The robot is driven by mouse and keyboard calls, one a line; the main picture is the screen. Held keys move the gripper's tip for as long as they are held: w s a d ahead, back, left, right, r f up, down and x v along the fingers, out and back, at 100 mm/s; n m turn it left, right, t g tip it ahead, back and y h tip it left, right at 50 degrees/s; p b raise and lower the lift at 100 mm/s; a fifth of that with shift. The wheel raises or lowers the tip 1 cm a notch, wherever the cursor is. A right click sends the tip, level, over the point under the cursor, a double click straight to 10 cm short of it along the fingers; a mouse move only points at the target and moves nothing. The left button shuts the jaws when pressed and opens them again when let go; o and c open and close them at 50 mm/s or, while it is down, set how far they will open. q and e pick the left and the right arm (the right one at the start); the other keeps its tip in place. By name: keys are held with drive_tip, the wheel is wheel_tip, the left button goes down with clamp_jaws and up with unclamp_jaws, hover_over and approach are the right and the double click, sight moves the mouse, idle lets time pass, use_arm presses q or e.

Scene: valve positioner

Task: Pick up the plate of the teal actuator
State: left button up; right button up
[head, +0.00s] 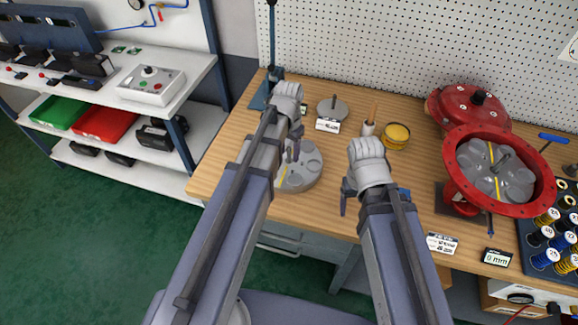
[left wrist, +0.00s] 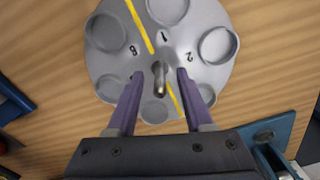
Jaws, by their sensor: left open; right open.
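A round grey plate (head: 303,177) with round recesses, numbers and a yellow line lies on the wooden bench, partly hidden by my left arm. It also shows in the left wrist view (left wrist: 120,60), with an upright stud (left wrist: 160,78) at its middle. My left gripper (head: 292,150) is over this plate. Its open fingers (left wrist: 159,75) are on either side of the stud, with gaps visible. My right gripper (head: 345,193) is open and empty above the bench, right of the plate. I cannot make out a teal actuator housing.
A red actuator (head: 453,165) with a similar grey plate (head: 490,172) inside stands at the right. A small grey disc (head: 332,106), a brush (head: 369,122) and a yellow tin (head: 397,133) stand behind. A blue stand (head: 260,102) is at the left. Several spools (head: 545,258) fill the right corner.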

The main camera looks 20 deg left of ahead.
use_arm(q)
drive_tip(key=shift+f, duration=0.5)
drive_tip(key=shift+r, duration=0.1)
drive_tip(key=shift+c, duration=0.2)
clamp_jaws()
idle(0.8)
